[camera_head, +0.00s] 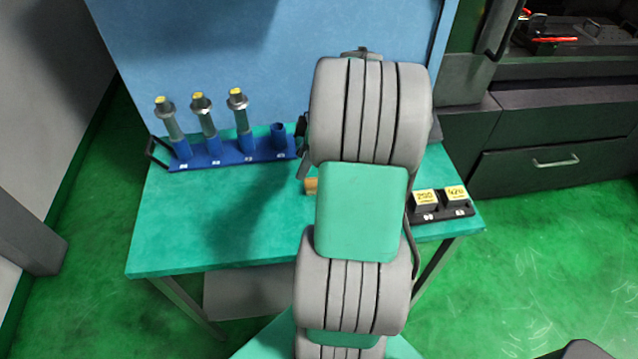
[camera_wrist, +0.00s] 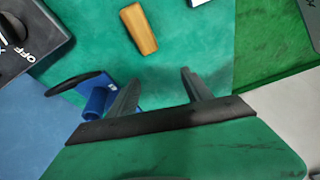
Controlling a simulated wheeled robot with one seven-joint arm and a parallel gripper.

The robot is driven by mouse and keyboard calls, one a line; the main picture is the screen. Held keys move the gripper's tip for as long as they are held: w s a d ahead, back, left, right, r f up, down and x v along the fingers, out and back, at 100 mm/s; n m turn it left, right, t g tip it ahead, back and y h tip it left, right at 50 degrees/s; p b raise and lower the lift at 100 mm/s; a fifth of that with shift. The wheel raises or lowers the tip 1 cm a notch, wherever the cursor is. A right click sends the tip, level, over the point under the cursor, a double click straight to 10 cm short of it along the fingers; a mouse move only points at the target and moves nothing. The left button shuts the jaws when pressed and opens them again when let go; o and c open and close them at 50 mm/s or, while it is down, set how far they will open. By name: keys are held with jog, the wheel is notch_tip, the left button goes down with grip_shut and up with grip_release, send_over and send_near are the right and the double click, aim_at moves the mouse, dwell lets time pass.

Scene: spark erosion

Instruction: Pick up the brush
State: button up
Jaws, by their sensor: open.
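The brush (camera_wrist: 139,28) shows in the wrist view as a short light-brown wooden block lying on the green tabletop, beyond my fingertips. In the head view a small part of the brush (camera_head: 311,186) shows at the left edge of my arm; the rest is hidden behind the arm. My gripper (camera_wrist: 160,77) is open and empty, its two grey fingers apart. A clear gap of tabletop shows between the fingertips and the brush in the wrist view. In the head view my arm covers most of the gripper.
A blue rack (camera_head: 232,153) with several sockets, three holding yellow-tipped tools, stands at the table's back left. A black tray (camera_head: 440,214) with two yellow-labelled blocks sits at right. A black box marked OFF (camera_wrist: 30,40) is near the gripper. The table's front left (camera_head: 190,235) is clear.

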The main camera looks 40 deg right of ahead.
jog(key=shift+n+y, duration=0.3)
jog(key=shift+n, duration=0.6)
jog(key=s+d+f, duration=0.1)
jog(key=d, duration=0.1)
jog(key=s+d+f, duration=0.1)
jog(key=d, duration=0.1)
jog(key=s+d+f, duration=0.1)
jog(key=d, duration=0.1)
jog(key=shift+s+d+f, duration=0.1)
jog(key=shift+d+f, duration=0.05)
jog(key=p+x, duration=0.2)
jog(key=x, duration=0.5)
jog(key=shift+a, duration=0.25)
jog(key=shift+f, duration=0.35)
grip_shut()
